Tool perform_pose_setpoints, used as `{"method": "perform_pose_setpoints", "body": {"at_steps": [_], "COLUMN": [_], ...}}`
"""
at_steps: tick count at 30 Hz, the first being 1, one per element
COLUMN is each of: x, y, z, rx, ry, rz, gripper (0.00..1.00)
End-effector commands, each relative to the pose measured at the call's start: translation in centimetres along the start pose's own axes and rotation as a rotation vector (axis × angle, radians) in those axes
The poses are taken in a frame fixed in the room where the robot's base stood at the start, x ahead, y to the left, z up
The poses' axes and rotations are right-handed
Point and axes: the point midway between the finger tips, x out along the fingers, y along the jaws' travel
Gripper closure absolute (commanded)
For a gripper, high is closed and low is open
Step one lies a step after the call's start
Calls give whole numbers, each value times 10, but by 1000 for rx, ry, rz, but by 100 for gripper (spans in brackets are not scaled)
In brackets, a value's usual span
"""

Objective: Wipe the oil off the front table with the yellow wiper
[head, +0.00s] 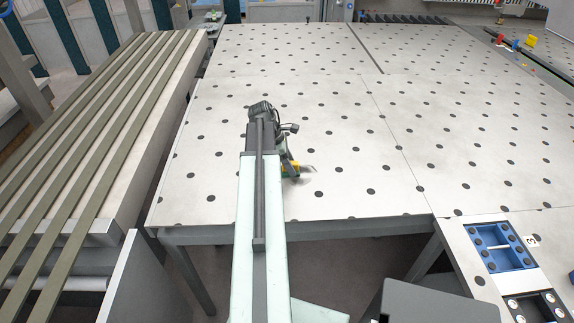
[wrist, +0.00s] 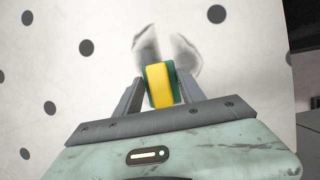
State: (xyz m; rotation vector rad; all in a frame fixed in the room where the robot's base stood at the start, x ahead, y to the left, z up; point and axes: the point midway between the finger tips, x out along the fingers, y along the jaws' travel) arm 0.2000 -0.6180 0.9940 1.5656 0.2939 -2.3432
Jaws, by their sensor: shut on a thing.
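The yellow wiper (wrist: 160,88) has a green edge and sits between the two fingers of my gripper (wrist: 161,84), which is shut on it. In the head view the wiper (head: 291,169) shows just right of my arm, low over or on the front table (head: 215,185); I cannot tell whether it touches. A grey oil smear (wrist: 180,52) lies on the pale table just beyond the wiper in the wrist view. In the head view the smear (head: 308,169) is faint, right of the wiper. My arm hides part of the table.
The table has rows of dark holes and is mostly clear. Its front edge lies close below the wiper. A slatted bench (head: 95,120) stands at left. A blue tray (head: 502,247) is at the right front. Small yellow and red items (head: 530,41) are at the back right.

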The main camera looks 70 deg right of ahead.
Motion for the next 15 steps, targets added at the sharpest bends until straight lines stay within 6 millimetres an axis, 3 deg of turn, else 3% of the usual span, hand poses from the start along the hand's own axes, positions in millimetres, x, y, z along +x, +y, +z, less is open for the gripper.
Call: {"method": "perform_pose_setpoints", "body": {"at_steps": [11, 12, 15], "x": [16, 16, 16], "y": [0, 0, 0], "z": [30, 31, 31], "rx": [1, 0, 0], "ry": [0, 0, 0], "rz": [0, 0, 0], "gripper": [86, 91, 91]}}
